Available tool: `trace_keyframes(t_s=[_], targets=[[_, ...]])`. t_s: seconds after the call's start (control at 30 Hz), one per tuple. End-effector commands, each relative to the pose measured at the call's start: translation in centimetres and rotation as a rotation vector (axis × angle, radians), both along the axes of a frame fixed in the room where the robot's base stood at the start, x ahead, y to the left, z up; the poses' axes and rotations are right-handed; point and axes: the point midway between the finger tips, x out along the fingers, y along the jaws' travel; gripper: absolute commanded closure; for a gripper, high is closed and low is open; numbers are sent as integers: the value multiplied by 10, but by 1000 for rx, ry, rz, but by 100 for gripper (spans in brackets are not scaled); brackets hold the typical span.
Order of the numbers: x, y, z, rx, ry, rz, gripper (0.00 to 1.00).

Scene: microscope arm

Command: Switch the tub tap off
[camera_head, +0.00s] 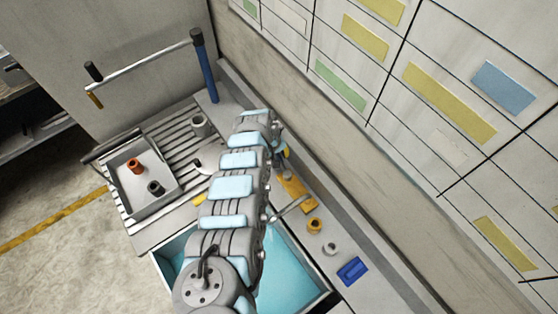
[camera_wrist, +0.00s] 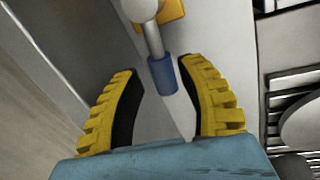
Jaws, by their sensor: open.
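The tub tap stands on a yellow-orange base plate (camera_head: 294,192), and its metal spout (camera_head: 290,208) points over the tub (camera_head: 318,302), which holds blue water. In the wrist view the tap's lever (camera_wrist: 153,40) is a grey metal rod with a blue grip (camera_wrist: 164,75) at its end. My gripper (camera_wrist: 160,66) is open, with one yellow-ribbed finger on each side of the blue grip. A gap shows between the grip and the left finger; contact on the right is unclear. In the head view my arm hides the lever and most of the gripper.
On the ledge right of the tub are an orange ring-shaped fitting (camera_head: 314,225), a pale fitting (camera_head: 331,249) and a blue block (camera_head: 352,270). A tall wall runs close behind the ledge. Left are a grey tray (camera_head: 176,199) and a rail with a blue post (camera_head: 205,70).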

Motion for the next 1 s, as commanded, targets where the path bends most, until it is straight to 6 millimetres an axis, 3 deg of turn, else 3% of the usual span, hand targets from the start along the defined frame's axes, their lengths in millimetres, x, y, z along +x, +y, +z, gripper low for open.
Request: trace_keyframes(t_s=[0.3,0.8,0.83,0.97,1.0], targets=[[1,-5,-27,1,3,-2,60],[2,-6,-32,2,1,-2,60],[2,-6,-32,2,1,-2,63],[2,-5,-32,2,1,-2,100],[2,-5,-32,2,1,-2,100]])
